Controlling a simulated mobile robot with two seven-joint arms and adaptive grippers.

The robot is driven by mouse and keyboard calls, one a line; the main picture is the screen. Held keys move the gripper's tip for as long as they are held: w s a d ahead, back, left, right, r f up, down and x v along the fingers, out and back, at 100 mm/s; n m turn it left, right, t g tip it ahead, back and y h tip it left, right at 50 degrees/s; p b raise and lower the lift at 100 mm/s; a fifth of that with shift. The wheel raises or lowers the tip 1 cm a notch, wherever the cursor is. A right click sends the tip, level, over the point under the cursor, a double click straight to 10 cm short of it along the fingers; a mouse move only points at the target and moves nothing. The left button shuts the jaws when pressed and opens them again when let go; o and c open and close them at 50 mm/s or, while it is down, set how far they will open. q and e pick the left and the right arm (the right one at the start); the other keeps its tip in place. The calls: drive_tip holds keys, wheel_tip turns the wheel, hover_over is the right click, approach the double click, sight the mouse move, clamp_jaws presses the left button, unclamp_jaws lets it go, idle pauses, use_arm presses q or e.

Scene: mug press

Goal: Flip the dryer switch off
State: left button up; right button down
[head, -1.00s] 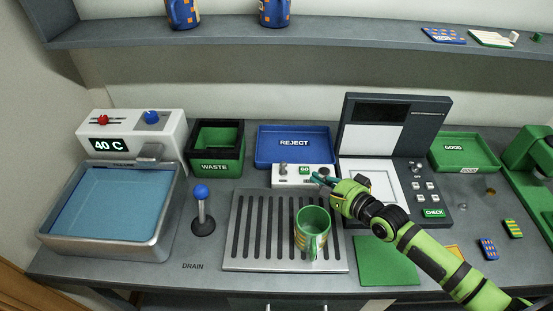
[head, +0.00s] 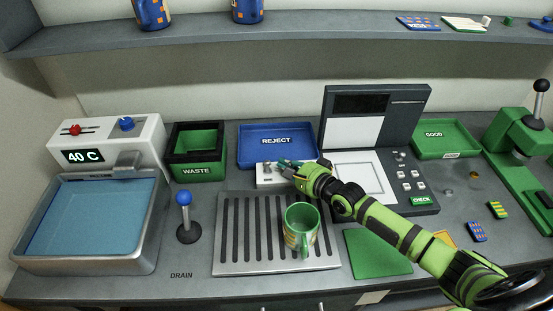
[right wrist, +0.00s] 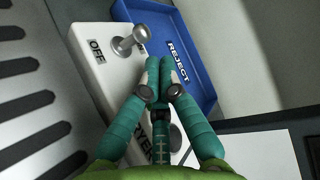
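The white dryer box (head: 266,181) stands behind the slatted drain plate, in front of the blue REJECT tray. It also shows in the right wrist view (right wrist: 90,78), with an OFF label (right wrist: 97,50) near its end. The metal toggle switch (right wrist: 128,42) sticks out beside that label, its knob leaning to the right in that view. My right gripper (right wrist: 164,75) has its teal fingers together, with nothing seen between them. The fingertips are over the box, close to the switch but apart from it in the picture. In the head view the right gripper (head: 286,164) hides part of the box.
A green mug (head: 301,228) stands on the drain plate (head: 230,256). The REJECT tray (head: 250,152) is right behind the box, and a dark check station (head: 411,135) is to the right. A blue-knobbed lever (head: 186,215) stands left of the plate.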

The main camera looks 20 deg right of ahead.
sight(276, 167)
drive_tip(key=x, duration=0.2)
drive_tip(key=shift+w+a+f, duration=0.1)
drive_tip(key=shift+w+a, duration=0.05)
drive_tip(key=shift+w, duration=0.2)
drive_tip(key=shift+w+a+f, duration=0.1)
drive_tip(key=shift+w+a, duration=0.05)
drive_tip(key=shift+w, duration=0.2)
drive_tip(key=shift+w+a+f, duration=0.1)
drive_tip(key=shift+w+a, duration=0.05)
drive_tip(key=shift+w, duration=0.1)
use_arm(q)
drive_tip(key=shift+s+a+f, duration=0.1)
drive_tip(key=shift+s+a, duration=0.1)
drive_tip(key=shift+s, duration=0.25)
drive_tip(key=shift+s+a+f, duration=0.1)
drive_tip(key=shift+s+a, duration=0.1)
drive_tip(key=shift+s, duration=0.25)
drive_tip(key=shift+w+d+f+b, duration=0.1)
drive_tip(key=shift+w+f+b, duration=0.15)
drive_tip(key=shift+f+b, duration=0.4)
use_arm(e)
drive_tip(key=shift+s+n+t, duration=0.25)
drive_tip(key=shift+n+t, duration=0.15)
drive_tip(key=shift+t, duration=0.3)
